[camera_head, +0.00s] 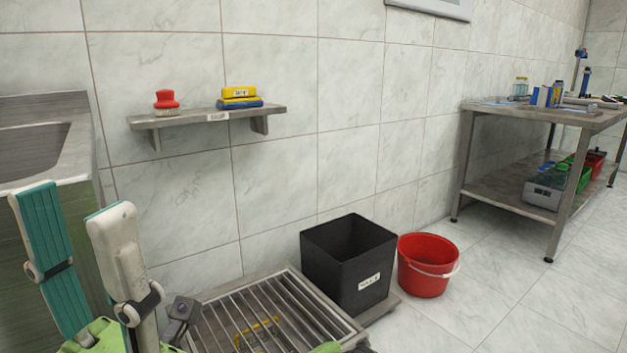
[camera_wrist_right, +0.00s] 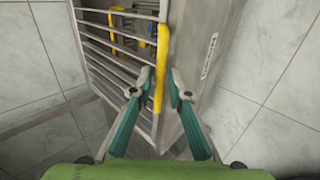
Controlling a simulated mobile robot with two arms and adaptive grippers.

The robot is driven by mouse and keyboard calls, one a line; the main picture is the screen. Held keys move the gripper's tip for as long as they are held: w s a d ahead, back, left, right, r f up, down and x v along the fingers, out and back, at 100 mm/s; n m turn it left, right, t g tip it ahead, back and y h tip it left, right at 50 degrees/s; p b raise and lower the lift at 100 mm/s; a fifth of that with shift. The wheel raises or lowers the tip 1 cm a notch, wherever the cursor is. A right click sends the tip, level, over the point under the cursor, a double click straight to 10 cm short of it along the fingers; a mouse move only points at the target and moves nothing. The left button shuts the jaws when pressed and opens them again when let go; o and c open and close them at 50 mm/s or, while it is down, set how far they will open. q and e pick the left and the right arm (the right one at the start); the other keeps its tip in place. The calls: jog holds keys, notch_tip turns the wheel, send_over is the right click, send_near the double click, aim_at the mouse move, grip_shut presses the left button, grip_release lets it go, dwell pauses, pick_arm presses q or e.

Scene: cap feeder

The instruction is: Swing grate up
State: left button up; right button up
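The grate (camera_head: 265,310) is a metal frame of parallel bars, lying flat over a low box at the bottom centre of the head view. In the right wrist view the grate's bars (camera_wrist_right: 115,55) fill the upper left, with a yellow handle (camera_wrist_right: 161,70) along their right edge. My right gripper (camera_wrist_right: 160,75) is open, its fingertips on either side of this handle; a narrow gap seems to show, and contact is unclear. My left gripper (camera_head: 72,200) is open and empty at the lower left, its teal-padded fingers pointing up.
A black bin (camera_head: 347,262) stands right behind the grate, with a red bucket (camera_head: 427,265) to its right. A wall shelf (camera_head: 195,118) holds a red brush (camera_head: 166,102) and sponges. A table (camera_head: 545,112) stands at right; the floor before it is clear.

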grip_shut()
